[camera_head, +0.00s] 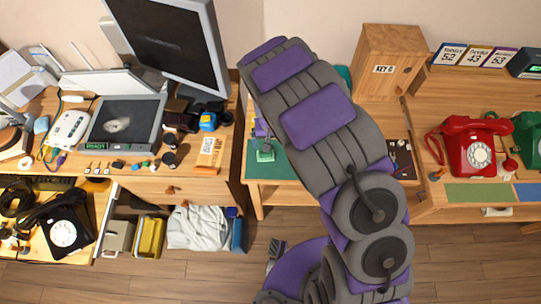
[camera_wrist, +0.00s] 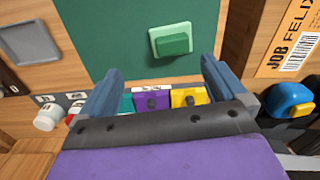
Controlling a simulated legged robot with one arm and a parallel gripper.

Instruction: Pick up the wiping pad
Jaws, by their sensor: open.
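A dark green block (camera_wrist: 174,44), which appears to be the wiping pad, rests on a pale green base (camera_wrist: 170,31) on the green mat (camera_wrist: 110,25). In the head view, a small green item (camera_head: 264,153) on the mat (camera_head: 260,172) seems to be the same thing. My gripper (camera_wrist: 160,66) is open and empty in the wrist view. The block lies beyond its fingertips, slightly right of the middle between them, and is apart from them. In the head view my arm hides much of the mat, and I cannot make out my fingers.
Purple (camera_wrist: 152,102) and yellow (camera_wrist: 188,96) blocks show between my fingers. A grey tray (camera_wrist: 30,42) is left in the wrist view; a card marked JOB FELIX (camera_wrist: 285,45) and a blue-yellow object (camera_wrist: 288,98) are right. A wooden cabinet (camera_head: 388,62) and red phone (camera_head: 470,145) stand right of my arm.

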